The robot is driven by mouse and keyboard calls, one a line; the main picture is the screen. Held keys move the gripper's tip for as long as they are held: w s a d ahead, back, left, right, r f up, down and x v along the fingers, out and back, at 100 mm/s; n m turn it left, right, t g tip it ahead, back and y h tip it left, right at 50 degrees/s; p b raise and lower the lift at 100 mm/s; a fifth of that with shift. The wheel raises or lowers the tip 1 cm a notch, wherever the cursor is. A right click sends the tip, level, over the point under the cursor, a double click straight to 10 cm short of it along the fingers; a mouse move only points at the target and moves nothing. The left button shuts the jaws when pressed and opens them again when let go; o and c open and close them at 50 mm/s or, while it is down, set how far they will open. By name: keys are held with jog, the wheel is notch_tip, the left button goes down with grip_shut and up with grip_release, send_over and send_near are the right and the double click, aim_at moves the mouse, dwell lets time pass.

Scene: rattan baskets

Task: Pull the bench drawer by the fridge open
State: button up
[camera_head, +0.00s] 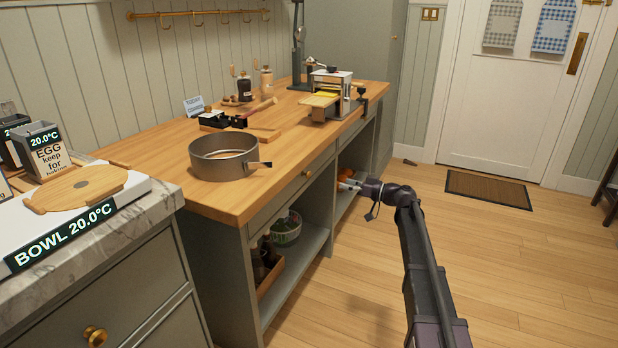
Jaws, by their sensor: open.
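The wooden-topped bench (150,150) runs along the wall, with grey-green drawer fronts under its top. The near drawer (280,197) has a small brass knob (307,173) and looks shut. The far drawer (352,130) is at the bench's end beside a tall grey-green cabinet-like unit (365,50), perhaps the fridge. This drawer also looks shut; its knob is hard to make out. My gripper (346,185) is open in front of the bench, below the drawer fronts, by the open lower shelf. I cannot tell if it touches anything.
A pan (224,157) stands near the bench's front edge, its handle toward the edge. A pasta machine (330,92) stands above the far drawer. Orange items (346,172) show behind my gripper. The floor (480,250) right of my arm is clear up to the doormat (487,189).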

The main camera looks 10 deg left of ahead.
aim_at(310, 175)
jog(key=shift+a, duration=0.15)
jog(key=x, duration=1.3)
jog(key=shift+w+a+f, duration=0.1)
jog(key=shift+a, duration=0.15)
grip_shut()
